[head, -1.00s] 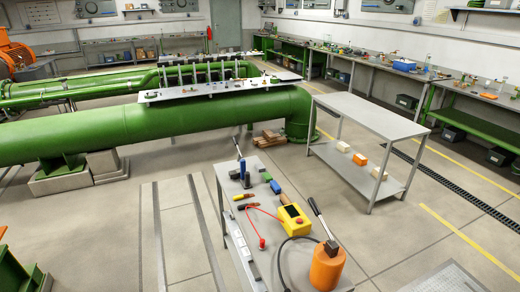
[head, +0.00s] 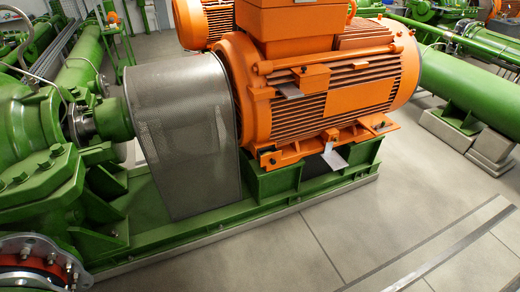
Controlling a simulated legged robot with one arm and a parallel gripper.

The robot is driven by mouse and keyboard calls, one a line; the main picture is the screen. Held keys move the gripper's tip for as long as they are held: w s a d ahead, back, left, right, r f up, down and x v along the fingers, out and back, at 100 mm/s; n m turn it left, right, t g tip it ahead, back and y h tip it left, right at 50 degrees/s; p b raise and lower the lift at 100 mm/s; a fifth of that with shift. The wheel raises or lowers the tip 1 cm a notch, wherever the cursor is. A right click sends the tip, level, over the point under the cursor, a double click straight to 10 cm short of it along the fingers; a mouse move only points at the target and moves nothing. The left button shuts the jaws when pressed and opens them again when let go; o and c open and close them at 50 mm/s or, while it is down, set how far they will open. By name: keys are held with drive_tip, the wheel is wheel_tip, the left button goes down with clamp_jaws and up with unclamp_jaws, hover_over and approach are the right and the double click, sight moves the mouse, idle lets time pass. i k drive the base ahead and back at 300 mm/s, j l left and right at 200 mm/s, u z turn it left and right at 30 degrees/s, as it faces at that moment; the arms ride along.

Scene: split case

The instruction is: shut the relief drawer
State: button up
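I cannot make out a relief drawer in the head view. My gripper and arm are not in view. The view is filled by a large orange motor (head: 325,85) on a green base frame (head: 270,185). A grey mesh guard (head: 183,135) stands at the motor's left end, between it and a green pump casing (head: 40,165). A small pale plate (head: 335,159) hangs at the motor's foot.
Green pipes run along the back left and the upper right (head: 470,87). A flanged opening (head: 35,265) is at the lower left. The grey floor (head: 420,200) in front and to the right is clear, with flat metal strips across it.

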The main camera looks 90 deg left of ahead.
sight(268, 155)
drive_tip(key=u, duration=2.95)
drive_tip(key=i+j, duration=0.2)
drive_tip(key=i, duration=0.15)
drive_tip(key=i+j+u, duration=0.1)
drive_tip(key=i+j, duration=0.3)
drive_tip(key=i, duration=0.35)
